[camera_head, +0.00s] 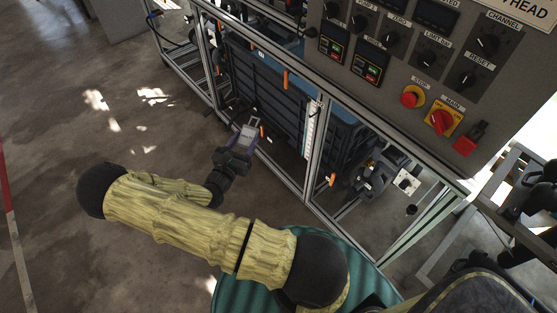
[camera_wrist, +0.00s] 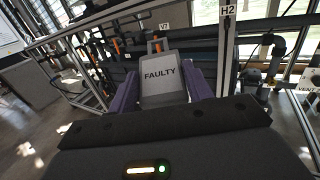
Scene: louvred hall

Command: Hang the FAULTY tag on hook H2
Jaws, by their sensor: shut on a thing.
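The FAULTY tag (camera_wrist: 160,85) is a grey plate with black lettering and an open loop at its top. My gripper (camera_wrist: 162,93) is shut on it, with a purple finger on each side. The tag stands upright in the wrist view, loop pointing away from me. In the head view the tag (camera_head: 247,133) is small, held in front of the frame's lower part. A white H2 label (camera_wrist: 228,10) sits on an upright post right of the tag and farther off. I cannot clearly make out the hook itself.
An aluminium frame (camera_head: 315,135) with dark pipes and orange handles (camera_head: 285,79) stands behind the tag. A V7 label (camera_wrist: 164,26) shows above the loop. A control panel (camera_head: 420,60) is at upper right. The concrete floor (camera_head: 100,130) at left is clear.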

